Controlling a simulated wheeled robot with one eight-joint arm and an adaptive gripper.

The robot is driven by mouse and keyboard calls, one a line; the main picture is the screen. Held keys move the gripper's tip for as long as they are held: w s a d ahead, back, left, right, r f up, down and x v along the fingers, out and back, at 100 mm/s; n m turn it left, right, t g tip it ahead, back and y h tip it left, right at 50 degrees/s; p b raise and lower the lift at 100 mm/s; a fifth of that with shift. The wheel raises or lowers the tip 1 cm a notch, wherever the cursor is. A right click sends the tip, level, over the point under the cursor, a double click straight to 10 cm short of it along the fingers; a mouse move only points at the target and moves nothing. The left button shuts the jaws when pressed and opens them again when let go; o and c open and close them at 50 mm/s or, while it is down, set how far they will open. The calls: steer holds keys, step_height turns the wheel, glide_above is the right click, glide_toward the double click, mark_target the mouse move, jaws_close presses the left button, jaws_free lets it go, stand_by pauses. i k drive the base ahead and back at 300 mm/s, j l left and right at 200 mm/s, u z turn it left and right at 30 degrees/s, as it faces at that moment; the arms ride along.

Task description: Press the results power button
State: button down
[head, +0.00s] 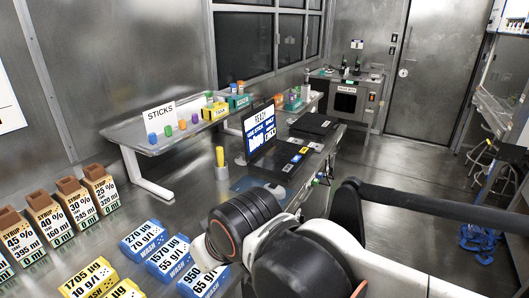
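No button labelled as the results power button can be made out from here. A dark monitor (264,135) stands on the workbench in the middle of the head view, its lit screen reading "READY" above smaller text. A flat dark panel (293,158) with small coloured labels lies to its right. My arm comes in from the lower right, with a dark joint near the bench's front. My gripper does not show in the head view, so its opening cannot be seen.
Brown-topped boxes (100,189) and blue blocks (174,257) stand at lower left. A machine (345,101) stands at the back, left of a metal door (424,69). Floor is open at right.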

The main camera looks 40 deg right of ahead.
mark_target(289, 166)
steer(key=i+l, duration=0.15)
steer(key=l, duration=0.15)
steer(key=i+l, duration=0.15)
steer(key=l, duration=0.15)
steer(key=i+l, duration=0.2)
steer(key=i+l+u, duration=0.1)
steer(key=l, duration=0.3)
steer(key=j, duration=0.2)
steer(key=z, duration=0.05)
